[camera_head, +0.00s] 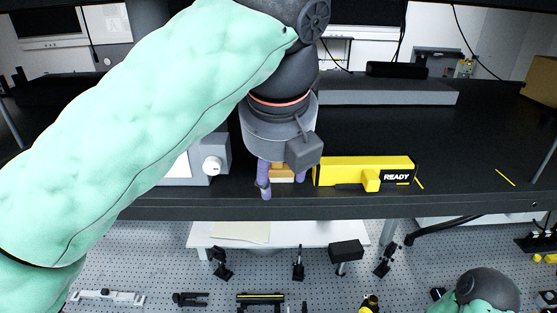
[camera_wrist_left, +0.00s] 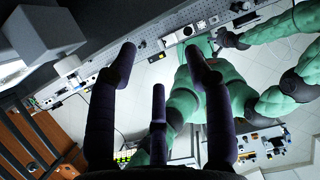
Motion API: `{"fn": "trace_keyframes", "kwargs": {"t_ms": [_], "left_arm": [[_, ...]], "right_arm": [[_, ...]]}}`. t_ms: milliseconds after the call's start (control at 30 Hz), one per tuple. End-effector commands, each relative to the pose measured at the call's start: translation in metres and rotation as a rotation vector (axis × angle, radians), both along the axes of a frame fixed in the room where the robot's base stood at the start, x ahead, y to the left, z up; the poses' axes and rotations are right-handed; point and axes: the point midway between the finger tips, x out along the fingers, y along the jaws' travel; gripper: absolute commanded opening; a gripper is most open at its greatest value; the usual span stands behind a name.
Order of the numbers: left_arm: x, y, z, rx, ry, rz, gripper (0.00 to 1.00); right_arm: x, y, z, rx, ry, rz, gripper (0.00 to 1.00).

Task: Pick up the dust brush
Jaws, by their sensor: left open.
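My left gripper (camera_head: 283,184) hangs at the front edge of the dark raised shelf, its purple fingers apart. An orange-tan block (camera_head: 282,172), which looks like the dust brush, shows between and behind the fingers. Most of it is hidden by the gripper, and I cannot tell whether the fingers touch it. In the left wrist view, the open gripper (camera_wrist_left: 160,68) shows dark purple fingers spread apart with nothing between them. The brush cannot be made out clearly there. My right arm shows only in part, and its gripper cannot be made out.
A yellow device marked READY (camera_head: 345,168) stands close right of the gripper. A grey-white box with a round knob (camera_head: 212,166) stands close left. The shelf (camera_head: 470,150) is mostly clear further right. Below lies a perforated optics table (camera_head: 150,270) with several small mounts.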

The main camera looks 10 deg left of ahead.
Motion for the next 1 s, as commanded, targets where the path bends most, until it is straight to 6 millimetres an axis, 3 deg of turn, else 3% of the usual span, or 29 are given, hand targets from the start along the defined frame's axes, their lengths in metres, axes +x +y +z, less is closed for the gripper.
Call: {"fn": "trace_keyframes", "kwargs": {"t_ms": [300, 567, 867, 1000], "left_arm": [[0.05, 0.01, 0.001, 0.001, 0.002, 0.003, 0.51], [0.066, 0.014, 0.001, 0.0, 0.001, 0.001, 0.51], [0.11, 0.023, 0.002, 0.0, 0.002, 0.004, 0.51], [0.111, 0.023, -0.009, 0.001, 0.001, 0.0, 0.51]], "right_arm": [[0.0, 0.0, 0.015, 0.0, 0.0, 0.0, 0.48], [0.0, 0.0, 0.018, 0.0, -0.001, 0.0, 0.48], [0.0, 0.0, 0.034, 0.0, -0.001, 0.0, 0.48], [0.0, 0.0, 0.032, 0.0, -0.001, 0.0, 0.48]]}}
